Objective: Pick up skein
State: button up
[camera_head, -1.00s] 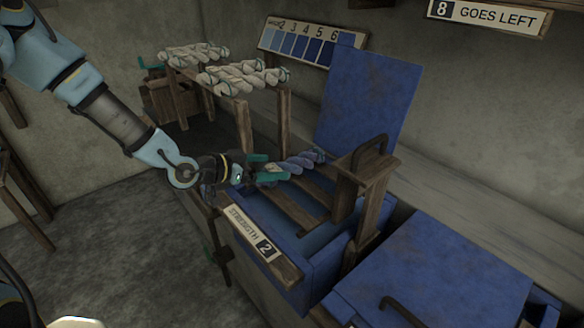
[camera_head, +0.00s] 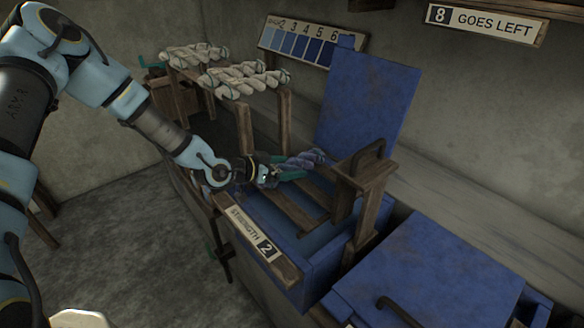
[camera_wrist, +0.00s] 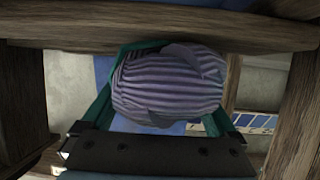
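A twisted blue-grey skein (camera_head: 302,161) lies above the open blue vat with the strength 2 label, near the wooden slats. In the wrist view the striped skein (camera_wrist: 168,82) fills the space between my teal fingers and hides part of them. My gripper (camera_head: 287,169) is at the near left end of the skein, with its fingers set apart on either side. The left finger appears to touch the skein in the wrist view; contact on the right is not clear.
The blue vat (camera_head: 318,270) has a raised blue lid (camera_head: 365,100) and a wooden frame with a dark handle (camera_head: 367,160). Pale skeins (camera_head: 245,78) hang on a wooden rack behind. A closed blue lid (camera_head: 440,270) is at the lower right. Wooden beams (camera_wrist: 160,28) closely surround my gripper.

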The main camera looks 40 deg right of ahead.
jog(key=c, duration=1.3)
jog(key=shift+r, duration=0.1)
